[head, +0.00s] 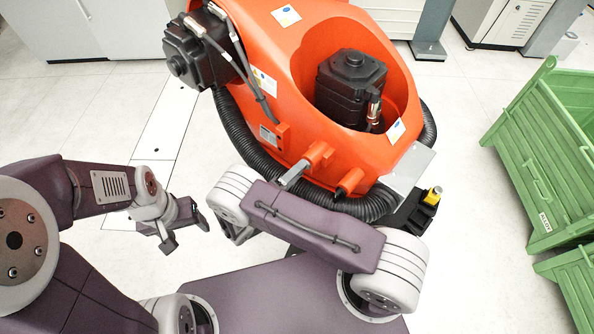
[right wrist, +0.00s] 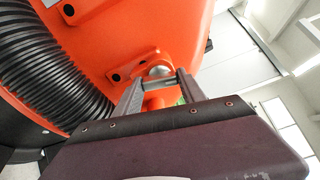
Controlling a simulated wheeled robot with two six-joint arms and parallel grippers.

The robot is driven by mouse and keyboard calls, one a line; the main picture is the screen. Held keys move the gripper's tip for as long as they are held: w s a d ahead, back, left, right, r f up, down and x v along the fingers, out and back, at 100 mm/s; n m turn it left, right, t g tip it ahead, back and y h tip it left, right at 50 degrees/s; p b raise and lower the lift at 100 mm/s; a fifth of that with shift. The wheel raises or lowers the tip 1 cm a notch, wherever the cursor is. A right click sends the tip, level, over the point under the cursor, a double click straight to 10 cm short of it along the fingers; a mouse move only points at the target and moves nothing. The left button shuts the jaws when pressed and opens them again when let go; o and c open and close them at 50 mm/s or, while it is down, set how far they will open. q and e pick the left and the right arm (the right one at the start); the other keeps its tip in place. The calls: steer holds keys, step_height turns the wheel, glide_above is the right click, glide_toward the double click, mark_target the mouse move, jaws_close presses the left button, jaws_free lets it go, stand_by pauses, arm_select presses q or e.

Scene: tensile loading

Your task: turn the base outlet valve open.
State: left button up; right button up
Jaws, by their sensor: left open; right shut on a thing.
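A large orange machine base (head: 270,55) fills the middle of the head view. An orange fitting (head: 319,154) with a light grey lever (head: 292,176), which looks like the outlet valve, sticks out low on its front. In the right wrist view, my right gripper (right wrist: 160,84) is shut on a grey metal piece, apparently the valve handle, below a rounded silver part (right wrist: 160,71) by an orange flange. In the head view my right arm's purple link hides most of that gripper. My left gripper (head: 185,228) is open and empty, left of the base and apart from it.
A black corrugated hose (head: 245,140) curves around the base and shows left in the right wrist view (right wrist: 40,70). Black motors (head: 350,80) sit on the base. Green crates (head: 550,150) stand at the right. Pale floor is clear at the left.

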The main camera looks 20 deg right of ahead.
steer(key=shift+n, duration=0.4)
stand_by(0.3)
steer(key=o, duration=1.4)
steer(key=shift+c, duration=0.2)
arm_select(q)
steer(key=shift+r, duration=0.1)
